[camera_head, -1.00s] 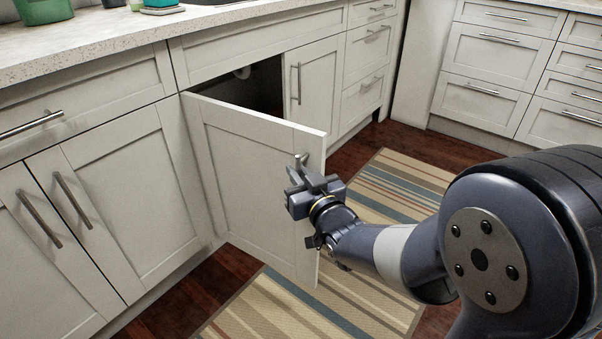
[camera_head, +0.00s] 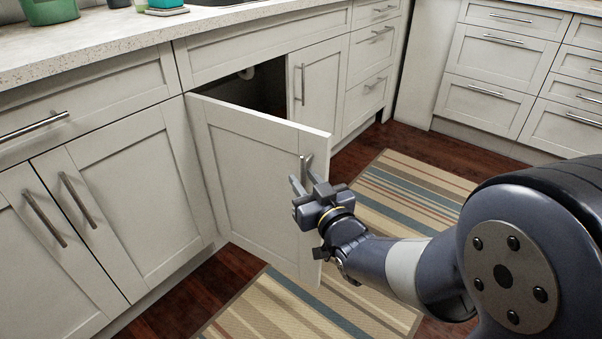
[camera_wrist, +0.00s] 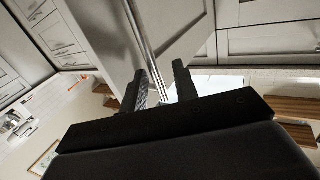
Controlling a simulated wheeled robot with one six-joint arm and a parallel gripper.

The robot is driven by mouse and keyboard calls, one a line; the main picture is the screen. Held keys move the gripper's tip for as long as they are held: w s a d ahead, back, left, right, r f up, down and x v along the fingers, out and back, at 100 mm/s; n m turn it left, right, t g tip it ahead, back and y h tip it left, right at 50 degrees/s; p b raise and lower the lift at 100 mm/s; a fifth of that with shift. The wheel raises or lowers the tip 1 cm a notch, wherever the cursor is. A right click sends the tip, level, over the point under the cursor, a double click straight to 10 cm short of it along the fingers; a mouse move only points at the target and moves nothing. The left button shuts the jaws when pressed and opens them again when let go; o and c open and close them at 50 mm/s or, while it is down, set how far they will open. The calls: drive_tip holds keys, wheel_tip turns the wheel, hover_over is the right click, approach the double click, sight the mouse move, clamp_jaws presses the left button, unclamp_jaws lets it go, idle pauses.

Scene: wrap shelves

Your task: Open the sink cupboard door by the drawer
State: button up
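The sink cupboard door (camera_head: 250,180), a white panel, stands swung out from the cabinet, with the dark opening (camera_head: 262,90) visible behind its top edge. Its metal bar handle (camera_head: 304,168) is near the free edge; in the wrist view the handle (camera_wrist: 148,45) runs down towards the space between my fingers. My gripper (camera_head: 303,183) is at the handle, on the door's outer face. Its two fingers are apart, with a clear gap in the wrist view (camera_wrist: 161,85). Whether either finger touches the handle I cannot tell.
A closed door (camera_head: 318,85) is right of the opening, with a drawer stack (camera_head: 368,50) beyond it. Closed double doors (camera_head: 120,200) are at left. A striped rug (camera_head: 405,195) lies on the dark wood floor. More drawers (camera_head: 490,60) stand at back right.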

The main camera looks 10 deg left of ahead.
drive_tip(key=p+v, duration=0.1)
drive_tip(key=v, duration=0.7)
drive_tip(key=shift+s, duration=0.15)
drive_tip(key=b+x, duration=0.2)
drive_tip(key=x, duration=0.8)
drive_tip(key=shift+w+a, duration=0.1)
drive_tip(key=shift+w, duration=0.4)
